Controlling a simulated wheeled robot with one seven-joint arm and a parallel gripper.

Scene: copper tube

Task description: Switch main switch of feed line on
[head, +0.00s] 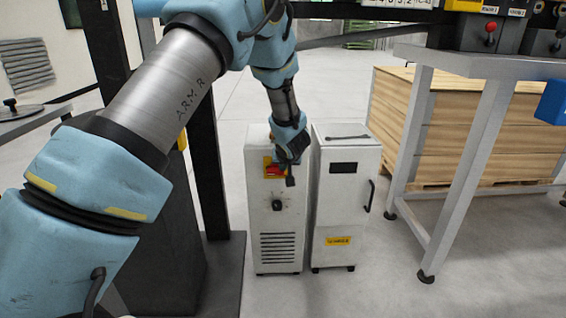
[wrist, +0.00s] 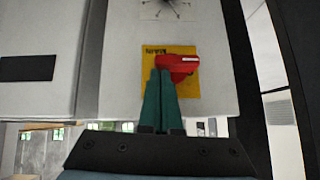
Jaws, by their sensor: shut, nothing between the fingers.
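The main switch is a red rotary handle (head: 272,171) on a yellow plate (head: 267,161), high on the front of the left white cabinet (head: 262,225). In the wrist view the red handle (wrist: 180,66) lies roughly crosswise on its yellow plate (wrist: 184,85). My gripper (head: 290,181) is in front of the cabinet's upper right part, beside the switch. In the wrist view its green fingers (wrist: 159,73) are together and empty, with the tips at the handle's left end, covering part of the plate. I cannot tell whether they touch the handle.
A second white cabinet (head: 340,205) with a dark panel and side handle stands close to the right. A black knob (head: 277,205) sits below the switch. A grey-legged table (head: 465,170) and wooden crate (head: 460,125) are at right. The floor (head: 350,295) in front is clear.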

